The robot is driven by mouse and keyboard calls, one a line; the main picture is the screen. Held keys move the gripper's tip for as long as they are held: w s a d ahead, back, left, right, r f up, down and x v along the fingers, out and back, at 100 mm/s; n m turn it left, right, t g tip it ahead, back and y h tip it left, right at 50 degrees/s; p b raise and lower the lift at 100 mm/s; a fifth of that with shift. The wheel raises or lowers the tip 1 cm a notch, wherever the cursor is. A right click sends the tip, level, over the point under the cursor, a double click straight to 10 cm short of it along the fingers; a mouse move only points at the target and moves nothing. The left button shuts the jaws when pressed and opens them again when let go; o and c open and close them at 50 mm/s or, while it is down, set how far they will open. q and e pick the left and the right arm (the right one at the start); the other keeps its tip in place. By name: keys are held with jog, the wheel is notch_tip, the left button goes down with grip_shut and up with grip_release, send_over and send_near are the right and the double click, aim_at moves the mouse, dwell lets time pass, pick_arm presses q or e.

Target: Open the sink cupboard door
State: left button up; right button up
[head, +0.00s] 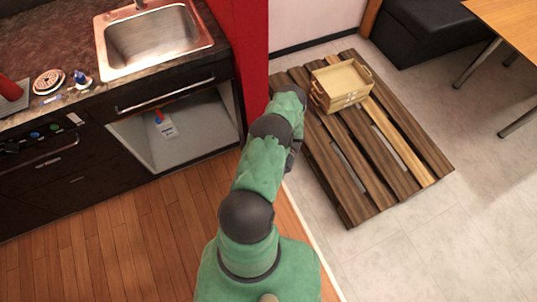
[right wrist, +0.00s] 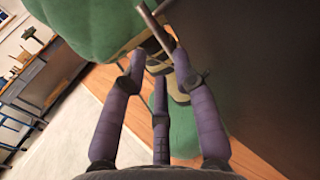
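The sink cupboard (head: 170,138) stands under the steel sink in the head view. My left gripper is out of view.
A wooden pallet (head: 335,165) with a small wooden crate (head: 341,82) lies right of a red wall (head: 251,45). A dark oven front (head: 55,165) is left of the cupboard. The wooden floor (head: 120,240) before the units is clear.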

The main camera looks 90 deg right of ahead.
jog(key=v, duration=0.4)
jog(key=shift+s+d, duration=0.15)
jog(key=shift+d, duration=0.15)
